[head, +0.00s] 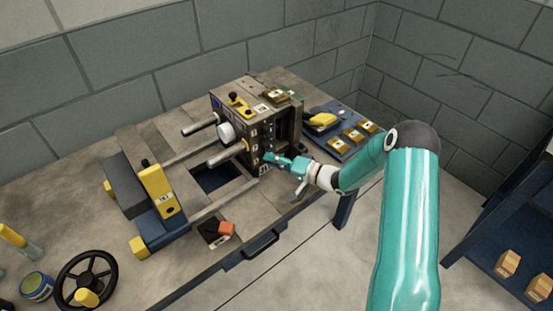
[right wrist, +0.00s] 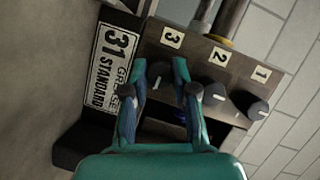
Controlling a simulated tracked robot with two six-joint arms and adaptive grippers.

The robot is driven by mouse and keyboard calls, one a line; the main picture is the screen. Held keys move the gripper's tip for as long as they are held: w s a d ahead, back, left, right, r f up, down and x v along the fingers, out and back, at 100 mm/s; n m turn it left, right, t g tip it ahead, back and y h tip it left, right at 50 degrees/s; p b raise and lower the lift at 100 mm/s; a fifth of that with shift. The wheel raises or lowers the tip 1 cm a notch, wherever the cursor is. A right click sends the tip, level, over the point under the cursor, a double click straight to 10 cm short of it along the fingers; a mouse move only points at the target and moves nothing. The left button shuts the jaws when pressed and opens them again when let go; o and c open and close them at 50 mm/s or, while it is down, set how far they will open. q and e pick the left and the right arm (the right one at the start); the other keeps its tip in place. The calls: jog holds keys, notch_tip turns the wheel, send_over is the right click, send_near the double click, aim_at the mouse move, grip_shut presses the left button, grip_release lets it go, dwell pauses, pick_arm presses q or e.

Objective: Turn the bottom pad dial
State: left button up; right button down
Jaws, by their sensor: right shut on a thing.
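The mould block (head: 229,113) stands on the bench with a column of numbered dials on one face. In the right wrist view the dials appear sideways: the dial by label 1 (right wrist: 258,110), the dial by label 2 (right wrist: 214,97) and the bottom dial (right wrist: 160,74) by label 3. My right gripper (head: 268,157) reaches the low part of that face. In the right wrist view its two fingers (right wrist: 160,68) lie on either side of the bottom dial, shut on it. In the head view the gripper hides that dial. My left gripper is not in view.
A blue tray (head: 350,152) with yellow-topped blocks lies behind the gripper. Guide rods and a yellow-marked clamp part (head: 158,190) stand left. A black handwheel (head: 86,281) is at the front left.

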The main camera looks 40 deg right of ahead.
jog(key=shift+w+d+r, duration=0.1)
jog(key=shift+d, duration=0.3)
jog(key=c, duration=1)
grip_release()
jog(key=shift+o, duration=0.4)
jog(key=shift+a, duration=0.2)
jog(key=v, duration=1.1)
jog(key=shift+s+d, duration=0.15)
jog(key=shift+s, duration=0.35)
jog(key=shift+s, duration=0.1)
